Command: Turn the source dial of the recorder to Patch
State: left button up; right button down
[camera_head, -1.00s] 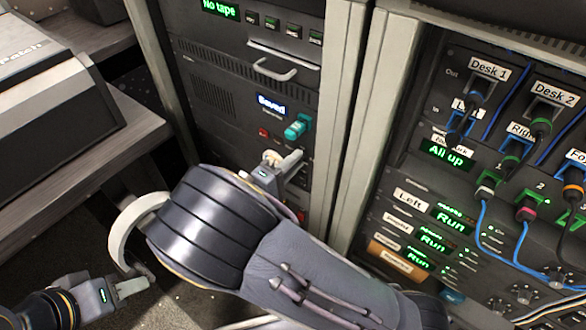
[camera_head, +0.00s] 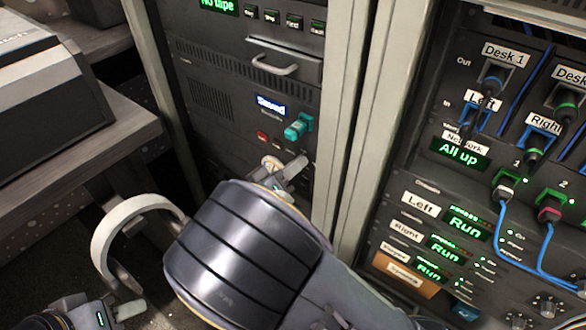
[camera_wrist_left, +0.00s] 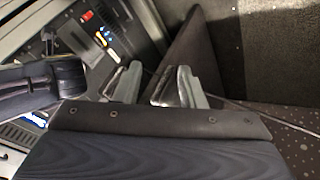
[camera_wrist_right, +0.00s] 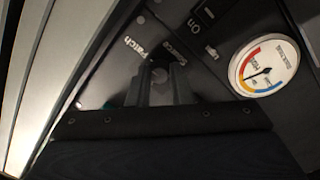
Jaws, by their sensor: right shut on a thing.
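The source dial (camera_wrist_right: 160,73) is a small dark knob beside the words "Patch" and "Source" in the right wrist view. My right gripper (camera_wrist_right: 160,84) is shut on it. In the head view my right gripper (camera_head: 298,166) is at the lower part of the dark rack panel (camera_head: 215,128), and the dial is hidden there. The dial's pointer cannot be made out, so its setting cannot be read. My left gripper (camera_wrist_left: 150,85) is empty, with a gap between its fingers, low and away from the panel; it shows at the bottom left of the head view (camera_head: 118,310).
A round gauge (camera_wrist_right: 264,66) sits beside the dial. Above are a teal plug-like part (camera_head: 299,127), a "Saved" display (camera_head: 271,106) and a drawer handle (camera_head: 275,66). A metal rack post (camera_head: 343,120) stands close on the right. A cabled rack (camera_head: 470,200) lies beyond.

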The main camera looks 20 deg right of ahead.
jog(key=shift+f, duration=0.1)
dwell(0.3)
jog(key=c, duration=1.3)
grip_release()
jog(key=p+v, duration=0.2)
jog(key=v, duration=0.6)
jog(key=shift+p, duration=0.3)
jog(key=shift+d, duration=0.1)
